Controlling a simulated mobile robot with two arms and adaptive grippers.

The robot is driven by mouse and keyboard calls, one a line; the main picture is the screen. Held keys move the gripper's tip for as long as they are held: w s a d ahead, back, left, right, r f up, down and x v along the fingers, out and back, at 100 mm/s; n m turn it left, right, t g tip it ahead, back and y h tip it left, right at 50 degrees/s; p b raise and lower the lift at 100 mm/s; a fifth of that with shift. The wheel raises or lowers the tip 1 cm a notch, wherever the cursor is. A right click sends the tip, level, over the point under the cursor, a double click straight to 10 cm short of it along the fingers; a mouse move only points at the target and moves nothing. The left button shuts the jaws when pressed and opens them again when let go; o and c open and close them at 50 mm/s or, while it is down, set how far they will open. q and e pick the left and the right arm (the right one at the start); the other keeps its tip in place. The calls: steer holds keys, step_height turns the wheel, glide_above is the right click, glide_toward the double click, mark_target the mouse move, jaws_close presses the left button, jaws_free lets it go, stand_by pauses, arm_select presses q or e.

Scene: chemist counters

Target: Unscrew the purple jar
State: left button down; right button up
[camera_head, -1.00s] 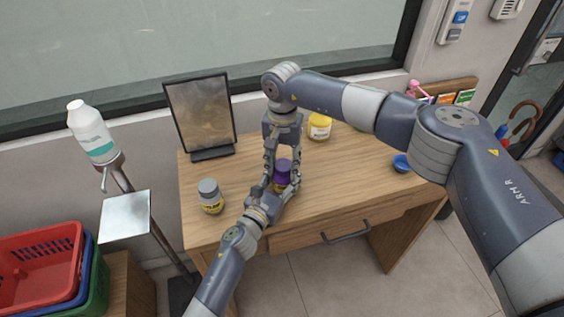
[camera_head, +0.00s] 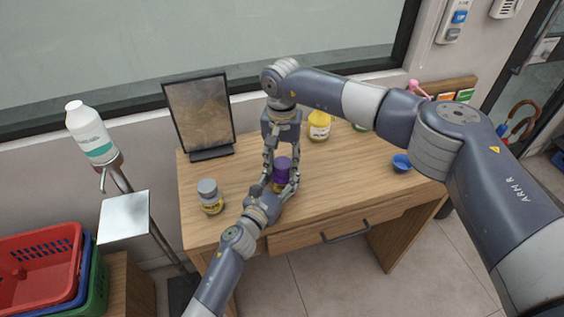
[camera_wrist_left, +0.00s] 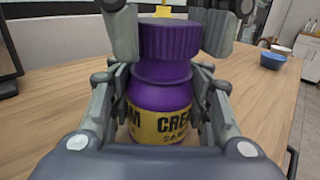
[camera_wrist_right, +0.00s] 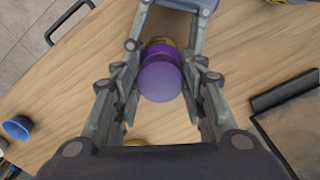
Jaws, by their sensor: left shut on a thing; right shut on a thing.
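The purple jar (camera_head: 281,172) stands upright on the wooden table, with its ridged purple lid (camera_wrist_left: 169,40) on top. In the left wrist view the jar's body (camera_wrist_left: 160,95) has a yellow label with dark lettering. My left gripper (camera_head: 274,189) is shut on the jar's body from the front, one finger on each side. My right gripper (camera_head: 282,178) comes straight down from above and is shut on the lid, with its fingers on opposite sides. The right wrist view shows the round lid top (camera_wrist_right: 160,80) between those fingers. The lid sits on the jar's neck; any gap there is unclear.
A grey-lidded jar (camera_head: 210,197) stands to the left and a yellow jar (camera_head: 319,126) behind. A blue bowl (camera_head: 402,162) is at the right. A dark framed panel (camera_head: 201,112) stands at the back left. The table (camera_head: 340,190) right of the jar is clear.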

mark_target(282, 164)
steer(key=shift+r, duration=0.7)
steer(key=shift+r, duration=0.15)
steer(key=shift+r, duration=1.9)
arm_select(q)
steer(key=c, duration=0.8)
jaws_free()
steer(key=shift+o, duration=0.2)
steer(key=shift+s, duration=0.1)
